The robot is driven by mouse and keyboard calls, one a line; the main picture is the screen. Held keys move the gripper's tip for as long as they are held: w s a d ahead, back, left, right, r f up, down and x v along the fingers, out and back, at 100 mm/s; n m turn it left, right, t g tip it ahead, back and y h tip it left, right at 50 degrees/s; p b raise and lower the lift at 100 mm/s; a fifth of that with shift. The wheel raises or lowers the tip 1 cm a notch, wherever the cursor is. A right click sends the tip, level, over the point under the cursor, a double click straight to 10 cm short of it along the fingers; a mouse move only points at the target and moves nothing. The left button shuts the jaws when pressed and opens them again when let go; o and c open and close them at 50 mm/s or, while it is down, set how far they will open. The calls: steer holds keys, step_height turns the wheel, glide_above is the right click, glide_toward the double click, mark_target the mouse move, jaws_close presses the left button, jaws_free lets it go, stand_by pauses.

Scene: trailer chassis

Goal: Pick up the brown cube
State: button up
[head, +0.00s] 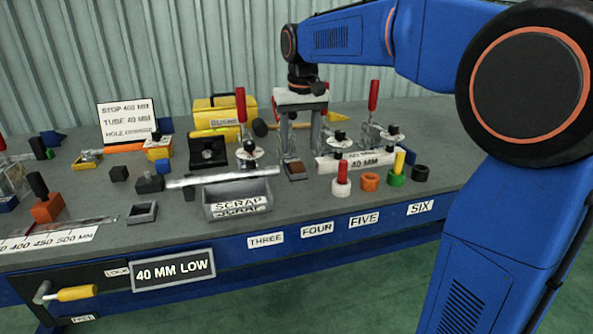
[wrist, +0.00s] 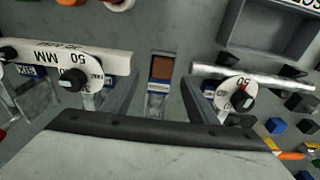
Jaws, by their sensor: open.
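The brown cube (head: 294,167) sits at the front end of a small grey holder on the bench, between two red-handled toggle clamps. In the wrist view the brown cube (wrist: 161,67) shows as a brown square inside a grey and blue-edged frame. My gripper (head: 299,148) points down just behind and above the cube, with its jaws apart. In the wrist view my gripper (wrist: 160,85) has one finger on each side of the cube's line, with nothing between them. The cube's lower part is hidden by the holder.
The clamps (head: 250,150) stand close on both sides. Several coloured rings (head: 370,181) sit at the front right.

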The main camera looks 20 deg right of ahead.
mark_target(296, 164)
steer(key=shift+w+a+f, duration=0.1)
steer(key=shift+w+f, duration=0.05)
steer(key=shift+f, duration=0.85)
steer(key=shift+w+a+f, duration=0.1)
steer(key=shift+w+f, duration=0.05)
steer(key=shift+f, duration=0.8)
steer(key=shift+w+f, duration=0.15)
steer(key=shift+f, duration=0.85)
steer(key=c, duration=1.2)
